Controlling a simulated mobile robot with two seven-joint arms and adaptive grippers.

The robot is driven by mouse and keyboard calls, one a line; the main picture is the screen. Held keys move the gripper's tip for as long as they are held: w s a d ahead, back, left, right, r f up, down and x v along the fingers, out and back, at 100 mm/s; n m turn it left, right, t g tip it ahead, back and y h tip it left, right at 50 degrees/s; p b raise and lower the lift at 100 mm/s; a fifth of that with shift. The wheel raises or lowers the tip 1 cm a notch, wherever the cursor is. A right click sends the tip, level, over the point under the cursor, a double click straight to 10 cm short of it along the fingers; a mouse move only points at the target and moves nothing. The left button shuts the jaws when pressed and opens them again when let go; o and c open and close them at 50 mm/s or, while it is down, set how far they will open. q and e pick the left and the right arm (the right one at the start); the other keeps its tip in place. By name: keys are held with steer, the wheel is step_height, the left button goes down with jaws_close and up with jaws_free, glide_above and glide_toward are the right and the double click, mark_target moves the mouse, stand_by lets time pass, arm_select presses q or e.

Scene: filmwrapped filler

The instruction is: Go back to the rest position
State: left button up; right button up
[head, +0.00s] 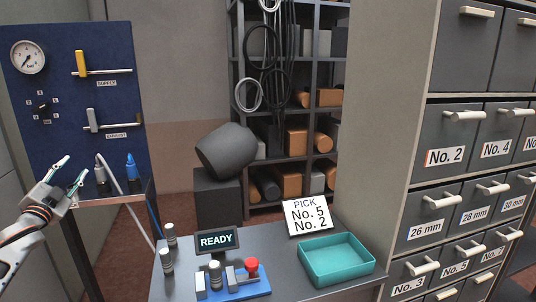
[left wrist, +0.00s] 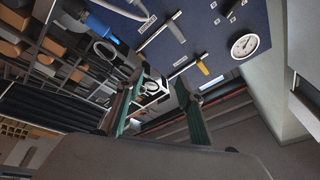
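My left gripper (head: 70,174) reaches in from the left edge in the head view, in front of the blue panel. Its two green-tipped fingers are spread apart with nothing between them. In the left wrist view the open fingers (left wrist: 158,110) show with a gap between them, and the blue panel (left wrist: 222,20) lies beyond. My right gripper is not in either view.
A blue panel (head: 70,120) with gauge (head: 28,57) and levers stands close to my left gripper. A small table (head: 285,262) holds a teal tray (head: 336,260), a READY display (head: 215,241) and a "PICK No. 5 No. 2" sign (head: 308,216). Drawer cabinets (head: 470,180) stand right.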

arm_select(q)
steer(key=a+f+n+g+y, duration=0.2)
steer(key=a+f+n, duration=0.1)
steer(key=f, duration=0.1)
steer(key=s+d+f+g+h, duration=0.1)
steer(key=s+d+f, duration=0.3)
steer(key=d+f, duration=0.45)
steer(key=s+d+f+g+h, duration=0.15)
steer(key=s+d+f, duration=0.3)
steer(key=f, duration=0.65)
steer(key=s+d+f+g+h, duration=0.1)
steer(key=s+d+f+h, duration=0.15)
steer(key=d+f, duration=0.6)
steer(key=s+d+f+g, duration=0.1)
steer(key=s+d+f, duration=0.4)
steer(key=s, duration=0.5)
steer(key=s+d+f+n+g+h, duration=0.1)
steer(key=s+d+f+g, duration=0.1)
steer(key=s+d+f, duration=0.3)
steer(key=s+d+f+n+g+h, duration=0.1)
steer(key=s+d+f, duration=0.5)
steer(key=s, duration=1.1)
steer(key=d, duration=0.4)
steer(key=shift+s+d, duration=0.15)
steer(key=shift+d, duration=0.2)
steer(key=shift+f+g, duration=0.1)
steer(key=shift+g, duration=0.15)
